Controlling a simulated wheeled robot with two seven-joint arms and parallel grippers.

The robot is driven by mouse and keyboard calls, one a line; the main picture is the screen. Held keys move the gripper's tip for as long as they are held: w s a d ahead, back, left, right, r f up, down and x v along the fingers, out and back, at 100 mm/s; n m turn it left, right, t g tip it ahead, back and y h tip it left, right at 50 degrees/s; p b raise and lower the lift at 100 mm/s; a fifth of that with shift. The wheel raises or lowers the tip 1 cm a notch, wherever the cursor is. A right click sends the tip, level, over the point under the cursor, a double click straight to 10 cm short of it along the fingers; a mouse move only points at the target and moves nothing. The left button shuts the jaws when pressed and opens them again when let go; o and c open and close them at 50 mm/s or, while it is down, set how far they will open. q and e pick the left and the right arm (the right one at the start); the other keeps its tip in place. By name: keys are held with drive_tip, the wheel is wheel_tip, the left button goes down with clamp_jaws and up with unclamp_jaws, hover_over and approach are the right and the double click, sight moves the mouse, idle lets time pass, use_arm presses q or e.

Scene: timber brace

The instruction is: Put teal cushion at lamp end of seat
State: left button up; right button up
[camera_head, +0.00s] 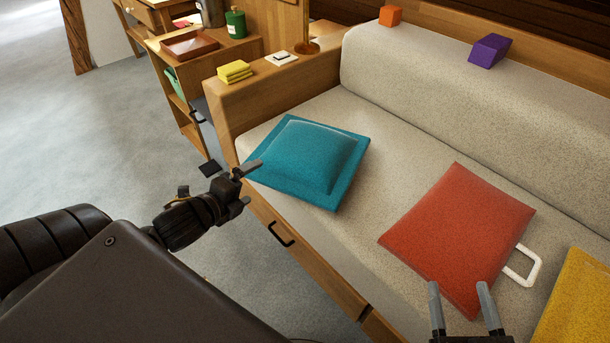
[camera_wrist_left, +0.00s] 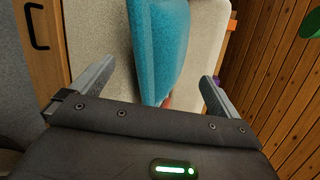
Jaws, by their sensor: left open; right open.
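The teal cushion (camera_head: 310,160) lies flat on the beige seat (camera_head: 385,180) at its far left end, near the wooden armrest and the lamp base (camera_head: 306,47). My left gripper (camera_head: 252,183) is open and empty at the cushion's near left edge. In the left wrist view the teal cushion (camera_wrist_left: 160,45) shows beyond and between the spread fingers (camera_wrist_left: 155,90), with no grip on it. My right gripper (camera_head: 462,302) is open and empty, at the near edge of the red cushion (camera_head: 460,235).
A yellow cushion (camera_head: 580,305) lies at the right of the seat. An orange block (camera_head: 390,15) and a purple block (camera_head: 490,50) sit on the backrest. A drawer handle (camera_head: 281,235) juts from the seat front.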

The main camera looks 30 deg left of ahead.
use_arm(q)
drive_tip(key=s+d+r+n+t+h, duration=0.1)
drive_tip(key=d+n+h, duration=0.3)
drive_tip(key=d, duration=0.9)
drive_tip(key=s+d+r+n+t+h, duration=0.1)
drive_tip(key=d+r+n+h, duration=0.3)
drive_tip(key=d+n, duration=0.6)
drive_tip(key=s+d+h, duration=0.1)
drive_tip(key=d, duration=0.2)
drive_tip(key=shift+s+t, duration=0.35)
drive_tip(key=shift+t, duration=0.05)
drive_tip(key=shift+d, duration=0.1)
